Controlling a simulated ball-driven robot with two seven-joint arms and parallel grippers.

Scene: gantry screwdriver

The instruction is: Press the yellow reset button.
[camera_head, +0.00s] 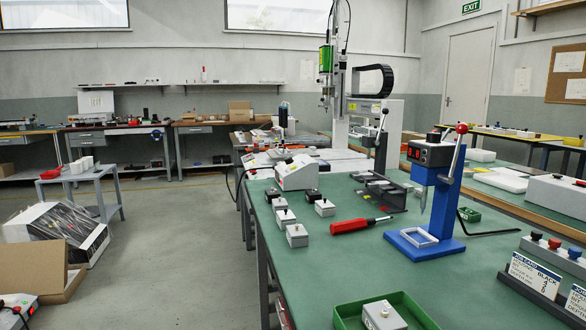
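I cannot make out a button that is clearly the yellow reset button. A white sloped-front control box (298,173) stands at the far left part of the green-topped bench (345,268); its small front details are too small to read. Behind it stands the gantry screwdriver (327,75), upright, with a green body and a black cable chain. A small yellow mark shows on the gantry frame, but I cannot tell what it is. Neither of my grippers is in view.
Several small grey switch boxes (297,235) and a red-handled screwdriver (352,226) lie on the bench. A blue lever press (440,195) stands right of them, a green tray (413,310) at the front. Open floor (175,240) lies left of the bench; a cardboard box (45,265) stands there.

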